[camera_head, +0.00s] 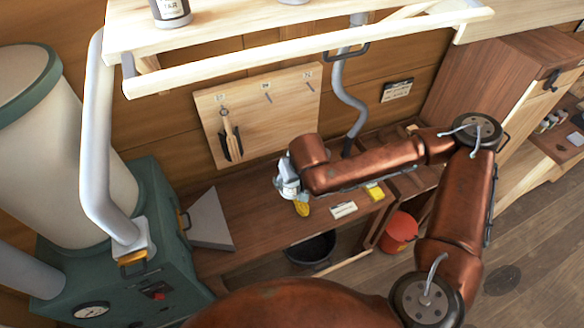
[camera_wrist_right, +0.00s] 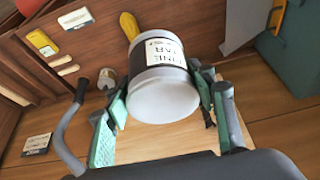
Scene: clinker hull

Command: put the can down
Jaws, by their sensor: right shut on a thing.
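The can (camera_wrist_right: 158,85) is a squat container with a dark body, a white label reading "TAR" and a pale end facing the camera in the right wrist view. My right gripper (camera_wrist_right: 160,100) is shut on it, with a green-padded finger on each side. In the head view my right gripper (camera_head: 289,187) is above the wooden workbench (camera_head: 250,232), in front of the tool board. The can is hard to make out there, and I cannot tell its height above the bench. My left gripper is not in view.
A yellow item (camera_head: 302,208), a white card (camera_head: 343,210) and a yellow block (camera_head: 375,192) are around the bench. A grey wedge (camera_head: 208,222) stands left. A pegboard (camera_head: 262,112) hangs behind; an upper shelf (camera_head: 225,28) carries another can (camera_head: 171,12). A red bucket (camera_head: 400,230) is below right.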

